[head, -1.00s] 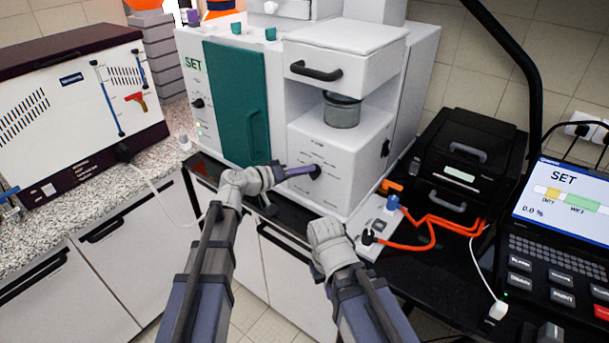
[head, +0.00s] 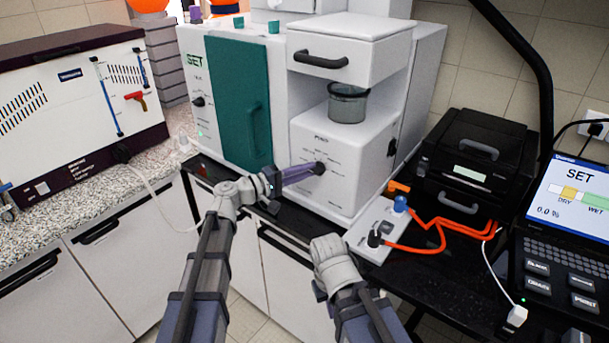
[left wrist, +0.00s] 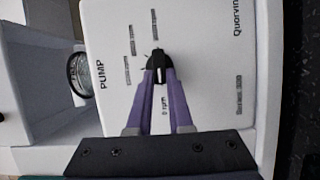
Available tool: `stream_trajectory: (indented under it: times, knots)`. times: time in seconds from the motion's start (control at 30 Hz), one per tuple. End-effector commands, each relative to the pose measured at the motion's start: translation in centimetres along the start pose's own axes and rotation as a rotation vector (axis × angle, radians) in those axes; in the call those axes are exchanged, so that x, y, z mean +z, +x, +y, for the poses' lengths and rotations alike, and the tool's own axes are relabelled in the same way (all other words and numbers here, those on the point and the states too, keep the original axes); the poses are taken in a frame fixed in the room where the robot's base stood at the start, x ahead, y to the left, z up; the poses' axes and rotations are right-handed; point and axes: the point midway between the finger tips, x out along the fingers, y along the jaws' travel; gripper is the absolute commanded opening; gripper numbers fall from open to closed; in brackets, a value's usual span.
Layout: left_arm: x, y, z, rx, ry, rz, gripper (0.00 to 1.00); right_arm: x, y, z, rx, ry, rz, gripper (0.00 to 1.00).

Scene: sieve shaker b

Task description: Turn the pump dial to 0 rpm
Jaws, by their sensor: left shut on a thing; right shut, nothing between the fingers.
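The pump dial (head: 319,168) is a small black knob on the front of the white pump housing. My left gripper (head: 312,170) reaches it from the left, its purple fingers shut on the dial. In the left wrist view, the two fingertips (left wrist: 159,72) close on the dial (left wrist: 157,58) from both sides. A pale mark on the dial lies on the side facing the "0 rpm" label (left wrist: 164,113), between the fingers. Other labels stand on the far side of the dial. My right gripper (head: 327,252) is low in front of the bench, away from the pump; its fingers are hard to make out.
A glass vessel (head: 348,103) sits above the pump housing. A teal door (head: 238,105) is left of it. A small panel with knobs (head: 380,228), orange cables (head: 440,230) and a black case (head: 470,165) lie to the right.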

Motion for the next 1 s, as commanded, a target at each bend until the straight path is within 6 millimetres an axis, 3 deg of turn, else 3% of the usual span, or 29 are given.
stream_trajectory:
  times: [0.63,0.67,0.7,0.9,1.0]
  knots:
    - [-0.01,0.4,0.11,0.024,-0.05,-0.003,0.0,-0.02,0.42,-0.04,0.0,0.0,0.0,0.0]
    - [-0.01,0.4,0.12,0.024,-0.05,-0.003,0.2,-0.02,0.42,-0.04,0.0,0.0,0.0,0.0]
    - [-0.01,0.4,0.13,0.025,-0.05,-0.003,0.24,-0.02,0.42,-0.04,0.0,0.0,0.0,0.0]
    - [0.02,0.4,0.05,0.022,-0.048,-0.004,0.47,-0.02,0.43,-0.04,0.0,0.0,0.0,0.0]
    - [0.02,0.35,0.01,0.021,-0.046,-0.004,0.49,-0.03,0.45,-0.04,0.0,0.0,0.0,0.0]
